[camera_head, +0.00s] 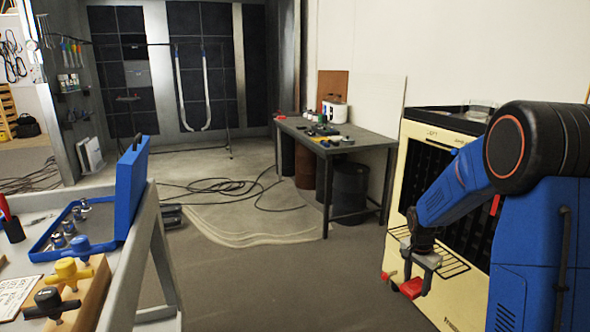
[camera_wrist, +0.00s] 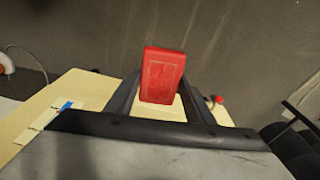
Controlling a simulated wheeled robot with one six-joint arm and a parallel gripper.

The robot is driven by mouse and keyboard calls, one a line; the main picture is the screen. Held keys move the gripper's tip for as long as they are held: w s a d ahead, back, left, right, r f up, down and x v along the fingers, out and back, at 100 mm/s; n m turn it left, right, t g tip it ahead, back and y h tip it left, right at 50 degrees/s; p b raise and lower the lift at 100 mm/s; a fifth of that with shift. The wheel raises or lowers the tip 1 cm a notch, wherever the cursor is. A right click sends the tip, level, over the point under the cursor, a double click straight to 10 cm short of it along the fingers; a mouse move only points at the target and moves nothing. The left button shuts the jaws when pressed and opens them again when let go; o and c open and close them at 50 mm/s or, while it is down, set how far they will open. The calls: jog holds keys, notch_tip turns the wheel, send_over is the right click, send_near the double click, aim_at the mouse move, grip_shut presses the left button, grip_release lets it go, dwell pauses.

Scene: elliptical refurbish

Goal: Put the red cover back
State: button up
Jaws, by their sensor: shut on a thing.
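The red cover (camera_wrist: 163,75) is a small red block in the wrist view, held upright between the two dark fingers of my gripper (camera_wrist: 161,98). My gripper (camera_head: 418,272) is shut on it. In the head view the red cover (camera_head: 411,288) shows low at the gripper's end, in front of the cream machine (camera_head: 455,140). The machine has a dark slatted front, partly hidden by my blue arm. I cannot tell from these views whether the cover touches the machine.
A workbench (camera_head: 350,134) with tools stands against the back wall, with bins under it. A blue case (camera_head: 130,190) and yellow and black knobs lie on the left table (camera_head: 150,230). Cables (camera_head: 225,187) lie on the floor. The middle floor is mostly clear.

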jog(key=w+a+f+n, duration=0.1)
jog(key=a+f+n, duration=0.3)
jog(key=f, duration=0.4)
jog(key=w+a+f+n, duration=0.2)
jog(key=a+f+n, duration=0.1)
jog(key=f, duration=0.5)
jog(key=w+a+f+n+y, duration=0.1)
jog(key=a+f+n, duration=0.3)
jog(key=f, duration=0.4)
jog(key=shift+w+a+f+n+t, duration=0.2)
jog(key=shift+w+a+n+t, duration=0.15)
jog(key=shift+n, duration=0.35)
jog(key=shift+s, duration=0.1)
